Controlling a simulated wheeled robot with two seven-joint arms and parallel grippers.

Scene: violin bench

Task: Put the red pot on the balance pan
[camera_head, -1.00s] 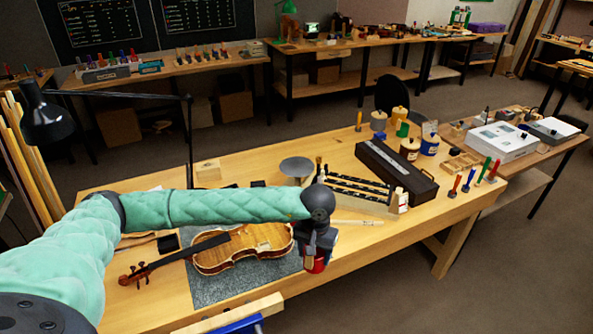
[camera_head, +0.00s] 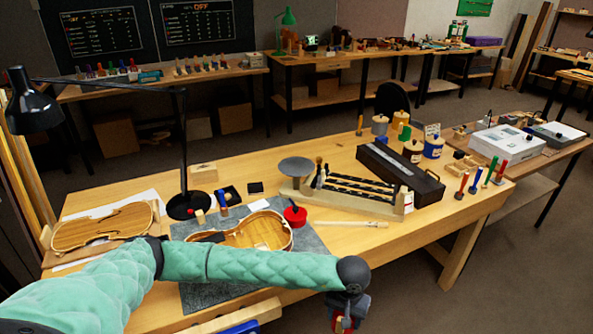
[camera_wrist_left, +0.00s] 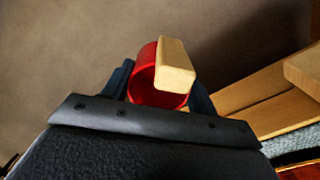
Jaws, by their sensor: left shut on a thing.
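My left gripper (camera_head: 345,322) is low at the picture's bottom, in front of the bench, and is shut on the red pot (camera_wrist_left: 146,84). In the left wrist view the pot sits between both fingers, with a pale wooden block-like piece (camera_wrist_left: 176,65) on its near end. In the head view only bits of red show at the jaws. The balance pan (camera_head: 296,166) is a bare grey disc on the balance's left end, well behind the gripper. The balance's wooden base (camera_head: 345,206) runs right from it. My right gripper is not in view.
Another red container (camera_head: 296,217) with a dark knob or stick stands near the violin body (camera_head: 262,232) on the grey mat (camera_head: 312,243). A black lamp (camera_head: 186,205) stands left of the balance, a dark long box (camera_head: 400,180) right.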

